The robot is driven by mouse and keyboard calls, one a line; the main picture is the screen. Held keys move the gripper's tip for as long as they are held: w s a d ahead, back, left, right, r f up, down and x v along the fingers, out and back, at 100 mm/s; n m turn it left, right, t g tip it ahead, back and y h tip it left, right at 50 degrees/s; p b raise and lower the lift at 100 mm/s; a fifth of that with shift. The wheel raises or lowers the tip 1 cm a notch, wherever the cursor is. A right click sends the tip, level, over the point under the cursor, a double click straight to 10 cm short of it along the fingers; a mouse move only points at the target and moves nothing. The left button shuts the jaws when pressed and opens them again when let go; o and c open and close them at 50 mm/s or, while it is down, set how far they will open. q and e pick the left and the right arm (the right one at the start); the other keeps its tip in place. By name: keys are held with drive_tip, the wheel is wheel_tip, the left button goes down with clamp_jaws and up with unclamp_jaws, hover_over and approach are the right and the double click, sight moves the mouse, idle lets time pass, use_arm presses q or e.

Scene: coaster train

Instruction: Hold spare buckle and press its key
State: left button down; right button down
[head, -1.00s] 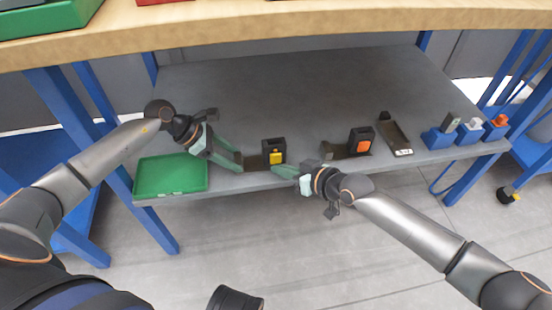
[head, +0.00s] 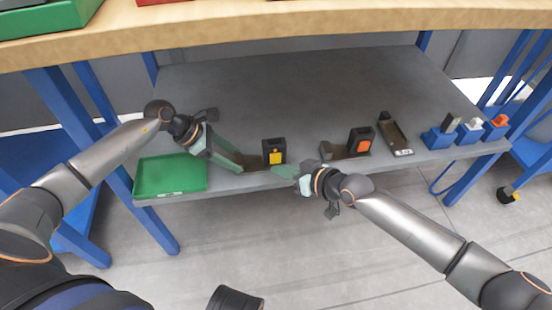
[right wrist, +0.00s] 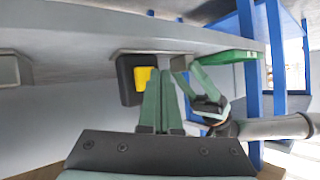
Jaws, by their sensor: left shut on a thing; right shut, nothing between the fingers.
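A dark buckle with a yellow key (head: 274,146) stands near the shelf's front edge. Its yellow key faces the front and shows clearly in the right wrist view (right wrist: 144,78). My left gripper (head: 241,166) is shut on the buckle's low left part, which the fingers partly hide. It also shows in the right wrist view (right wrist: 186,72). My right gripper (head: 275,170) is shut and empty, with its fingertips just in front of and below the yellow key. In the right wrist view its fingers (right wrist: 160,76) overlap the key's edge; I cannot tell if they touch it.
A buckle with an orange key (head: 361,141) and a dark narrow tray (head: 396,139) stand to the right. Blue holders (head: 438,139) with small pieces stand at the far right. A green tray (head: 170,176) lies at the left. The shelf (head: 290,85) behind is clear.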

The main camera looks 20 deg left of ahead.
use_arm(q)
drive_tip(key=shift+s+f, duration=0.15)
drive_tip(key=shift+f, duration=0.05)
use_arm(e)
drive_tip(key=shift+w, duration=0.1)
idle(0.5)
drive_tip(key=shift+w+a, duration=0.2)
drive_tip(key=shift+w, duration=0.05)
drive_tip(key=shift+w+a, duration=0.3)
drive_tip(key=shift+w, duration=0.15)
idle(0.7)
drive_tip(key=shift+s+d, duration=0.5)
drive_tip(key=shift+s, duration=0.3)
drive_tip(key=s+d, duration=0.1)
drive_tip(key=s, duration=0.2)
drive_tip(key=s+d, duration=0.1)
drive_tip(key=shift+s+d, duration=0.15)
drive_tip(key=shift+d, duration=0.2)
idle(0.4)
